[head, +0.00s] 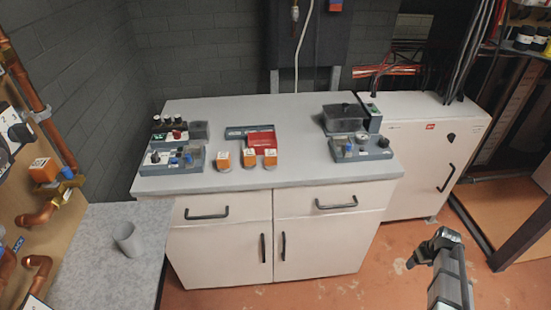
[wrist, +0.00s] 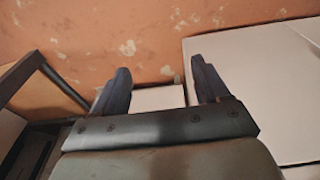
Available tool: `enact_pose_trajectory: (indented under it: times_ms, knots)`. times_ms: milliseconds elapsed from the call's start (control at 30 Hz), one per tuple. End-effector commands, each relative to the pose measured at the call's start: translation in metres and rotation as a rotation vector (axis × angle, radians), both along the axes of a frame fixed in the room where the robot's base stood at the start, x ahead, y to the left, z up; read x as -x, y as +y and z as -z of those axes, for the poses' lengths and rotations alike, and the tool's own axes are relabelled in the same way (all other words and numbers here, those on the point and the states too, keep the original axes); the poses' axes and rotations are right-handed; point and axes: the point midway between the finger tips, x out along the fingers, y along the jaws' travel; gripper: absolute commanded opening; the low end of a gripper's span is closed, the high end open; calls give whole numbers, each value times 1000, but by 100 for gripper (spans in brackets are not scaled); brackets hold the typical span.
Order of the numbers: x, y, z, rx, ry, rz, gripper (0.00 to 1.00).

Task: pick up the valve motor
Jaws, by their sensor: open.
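Three orange block-shaped units with pale bases, which look like valve motors, stand in a row near the front edge of the grey cabinet top: left (head: 224,160), middle (head: 249,157) and right (head: 270,158). A similar orange unit (head: 43,170) is mounted on the pipe panel at far left. I cannot tell which one is meant. My gripper (head: 429,248) is open and empty, over the floor right of the cabinet and well away from the orange units. Its two dark fingers show apart in the wrist view (wrist: 160,72), with no orange unit between them.
Grey trays with fittings stand at the left (head: 172,161) and right (head: 361,149) of the cabinet top (head: 305,175). A red case (head: 261,139) lies behind the orange units. A grey cup (head: 128,239) stands on the lower left counter. A white box cabinet (head: 436,145) stands at right.

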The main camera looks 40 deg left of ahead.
Motion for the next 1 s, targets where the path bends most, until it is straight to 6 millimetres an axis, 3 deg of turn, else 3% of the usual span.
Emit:
enact_pose_trajectory:
  times_ms: [33, 200, 367, 600, 767, 867, 1000]
  knots:
    - [-22, 9, -16, -4, -36, -31, 74]
    - [-75, 33, -72, -11, -144, -135, 74]
    - [-120, 58, -130, -13, -246, -234, 74]
    - [-174, 105, -227, -9, -394, -386, 74]
    - [-197, 148, -298, -9, -483, -500, 74]
    - [-202, 186, -342, -15, -528, -583, 74]
    - [-185, 264, -395, -45, -550, -723, 74]
